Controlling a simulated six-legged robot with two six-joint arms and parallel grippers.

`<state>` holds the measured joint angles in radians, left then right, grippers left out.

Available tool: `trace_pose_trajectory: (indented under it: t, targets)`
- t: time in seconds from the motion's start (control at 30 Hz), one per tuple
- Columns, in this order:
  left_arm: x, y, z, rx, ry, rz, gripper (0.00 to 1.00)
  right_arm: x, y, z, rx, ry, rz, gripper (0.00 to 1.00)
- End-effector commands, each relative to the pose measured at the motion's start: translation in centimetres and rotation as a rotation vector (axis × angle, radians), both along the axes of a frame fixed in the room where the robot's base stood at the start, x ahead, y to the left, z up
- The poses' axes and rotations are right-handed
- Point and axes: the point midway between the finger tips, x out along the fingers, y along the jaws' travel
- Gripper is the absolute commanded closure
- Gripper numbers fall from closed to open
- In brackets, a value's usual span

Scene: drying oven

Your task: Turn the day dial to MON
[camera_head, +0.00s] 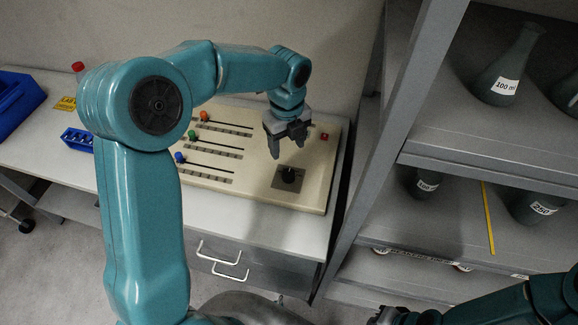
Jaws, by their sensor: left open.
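The day dial (288,176) is a black knob on a dark square plate at the lower right of a beige control panel (250,200). Its markings are too small to read. My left gripper (287,152) is open and points down above the panel, just above the dial in the picture, apart from it and with nothing between its fingers. My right arm enters at the lower right corner. The end of my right gripper (388,316) shows at the bottom edge, partly cut off, and its jaws are unclear.
A metal shelf (400,140) with labelled flasks (505,75) stands close on the right. Blue bins (18,100) and a blue rack (77,139) are at left.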

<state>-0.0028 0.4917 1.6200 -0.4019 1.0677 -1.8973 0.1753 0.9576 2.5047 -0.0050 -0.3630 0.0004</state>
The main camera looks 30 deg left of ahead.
Motion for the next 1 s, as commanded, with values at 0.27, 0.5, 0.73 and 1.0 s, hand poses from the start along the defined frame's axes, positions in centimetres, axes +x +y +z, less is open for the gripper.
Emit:
trace_pose_trajectory:
  t: [0.27,0.5,0.73,1.0]
  targets:
    - [-0.1,-0.1,-6.5,-0.001,0.005,0.0,0.38,0.0,0.0,0.8,0.0,0.0,-0.001,1.0]
    - [0.1,-0.2,-10.0,0.001,0.001,0.0,0.38,0.0,0.0,1.1,0.0,0.0,0.0,1.0]
    - [0.3,-0.2,-10.8,-0.001,-0.001,0.0,0.38,0.0,0.0,1.2,0.0,0.0,-0.001,1.0]
    - [0.3,-0.2,-10.7,-0.001,-0.001,0.0,0.78,0.0,0.0,1.2,0.0,0.0,-0.001,1.0]
